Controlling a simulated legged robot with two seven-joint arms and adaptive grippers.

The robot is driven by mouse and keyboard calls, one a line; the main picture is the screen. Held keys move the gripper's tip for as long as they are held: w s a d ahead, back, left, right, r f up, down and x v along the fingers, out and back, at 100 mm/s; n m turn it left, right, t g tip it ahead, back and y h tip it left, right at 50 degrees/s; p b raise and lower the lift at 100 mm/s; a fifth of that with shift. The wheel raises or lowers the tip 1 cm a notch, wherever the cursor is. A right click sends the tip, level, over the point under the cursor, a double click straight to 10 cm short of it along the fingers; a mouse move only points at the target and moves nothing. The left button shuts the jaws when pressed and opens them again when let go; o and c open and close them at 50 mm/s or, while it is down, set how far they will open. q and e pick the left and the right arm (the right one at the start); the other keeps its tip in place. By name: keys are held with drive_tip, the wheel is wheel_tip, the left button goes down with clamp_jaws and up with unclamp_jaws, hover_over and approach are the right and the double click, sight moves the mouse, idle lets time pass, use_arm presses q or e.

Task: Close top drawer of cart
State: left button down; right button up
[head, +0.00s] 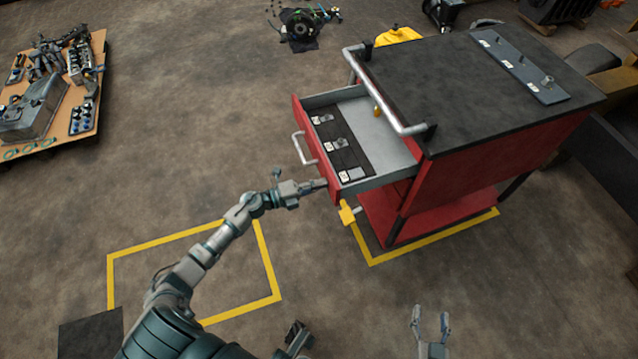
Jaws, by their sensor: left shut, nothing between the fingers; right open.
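The red cart (490,175) with a dark top stands at the right. Its top drawer (385,140) is pulled out toward the left, with a grey interior and a dark insert holding small labelled parts. The drawer's red front (331,190) carries a light bar handle (303,150). My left gripper (322,183) is shut and empty, with its tips at the near end of the drawer front; whether they touch it I cannot tell. My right gripper (431,318) is open and empty at the bottom of the view, apart from the cart.
A push bar (395,105) crosses above the drawer. Yellow floor lines (180,240) mark the bare floor at left and around the cart. A pallet (85,110) with parts lies at the upper left. A dark mechanical part (303,24) lies at the top.

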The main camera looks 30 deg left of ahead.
use_arm(q)
drive_tip(key=x, duration=0.6)
drive_tip(key=shift+w+a, duration=0.15)
drive_tip(key=shift+w, duration=0.25)
drive_tip(key=b, duration=0.1)
approach(394, 165)
drive_tip(key=s+r, duration=0.1)
drive_tip(key=a+r, duration=0.1)
drive_tip(key=r, duration=0.1)
drive_tip(key=shift+s+a, duration=0.2)
drive_tip(key=shift+s, duration=0.2)
drive_tip(key=b+x, duration=0.2)
drive_tip(key=x, duration=0.7)
drive_tip(key=shift+w+a+f, duration=0.1)
drive_tip(key=shift+a+f, duration=0.1)
drive_tip(key=x, duration=0.3)
drive_tip(key=shift+d+r, duration=0.15)
drive_tip(key=shift+d, duration=0.05)
drive_tip(key=shift+d+r+b, duration=0.15)
drive_tip(key=shift+b, duration=0.15)
drive_tip(key=shift+d+r, duration=0.1)
drive_tip(key=shift+w+a+r, duration=0.1)
drive_tip(key=shift+a, duration=0.2)
use_arm(e)
wheel_tip(394, 165, up, 9)
drive_tip(key=w+t+y, duration=0.2)
drive_tip(key=t, duration=0.5)
drive_tip(key=shift+w+a+f, duration=0.2)
drive_tip(key=shift+w+a, duration=0.1)
drive_tip(key=shift+a, duration=0.1)
